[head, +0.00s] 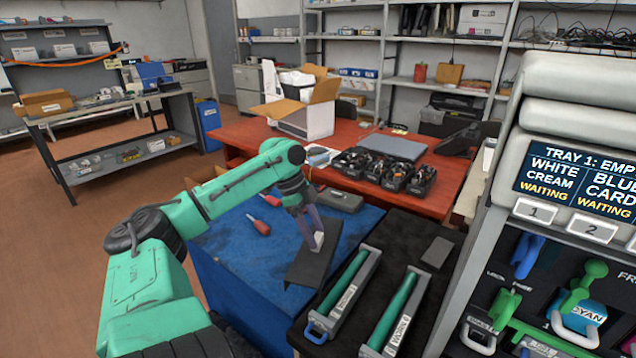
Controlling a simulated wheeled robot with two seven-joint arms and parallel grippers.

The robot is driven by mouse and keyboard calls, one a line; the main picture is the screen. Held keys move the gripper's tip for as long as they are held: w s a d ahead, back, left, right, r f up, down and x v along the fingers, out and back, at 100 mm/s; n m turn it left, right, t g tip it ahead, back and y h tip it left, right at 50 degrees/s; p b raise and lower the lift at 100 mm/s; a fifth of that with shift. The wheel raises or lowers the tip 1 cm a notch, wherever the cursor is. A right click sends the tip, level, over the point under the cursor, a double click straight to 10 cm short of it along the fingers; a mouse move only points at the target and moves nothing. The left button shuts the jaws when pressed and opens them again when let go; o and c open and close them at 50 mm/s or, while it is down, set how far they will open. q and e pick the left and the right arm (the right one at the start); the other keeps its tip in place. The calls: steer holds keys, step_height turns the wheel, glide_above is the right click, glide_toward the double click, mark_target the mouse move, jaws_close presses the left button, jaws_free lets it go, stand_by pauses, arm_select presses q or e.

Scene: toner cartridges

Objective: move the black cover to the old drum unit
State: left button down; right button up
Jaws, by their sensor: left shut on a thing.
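My left gripper (316,238) reaches down from the left and is shut on the black cover (309,270), a flat dark plate. The cover is tilted in the picture and lies over the edge between the blue mat and the black mat. Whether it touches either surface is hard to tell. Two drum units with green rollers lie side by side to its right. The nearer one (338,300) has a blue handle. The other (396,322) has a white handle and a label that seems to read "WORN". My right gripper is out of view.
A blue work surface (225,260) holds red-handled tools (259,225) and a grey box (340,201). A small dark plate (437,252) lies on the black mat (415,238). Toner cartridges (385,170) stand on the red table. The printer (560,200) rises at right.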

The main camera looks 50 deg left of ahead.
arm_select(q)
steer(key=shift+a, duration=0.2)
steer(key=shift+w+a+f+b, duration=0.1)
steer(key=shift+w+a+b, duration=0.2)
steer(key=shift+b, duration=0.4)
steer(key=shift+w+d+f+m+b, duration=0.15)
steer(key=shift+w+d+m+b, duration=0.1)
steer(key=shift+w+m+b, duration=0.2)
steer(key=w+d+f+b, duration=0.1)
steer(key=d+f, duration=0.1)
steer(key=w+d+f+m+b, duration=0.1)
steer(key=w+d+f+b, duration=0.1)
steer(key=w+d+f+m+g+b, duration=0.1)
steer(key=w+d+f, duration=0.1)
steer(key=shift+d+m+h+b, duration=0.25)
steer(key=shift+d+h+b, duration=0.05)
steer(key=shift+d+b, duration=0.05)
steer(key=shift+f, duration=0.1)
steer(key=shift+f+b, duration=1.05)
steer(key=shift+f, duration=0.2)
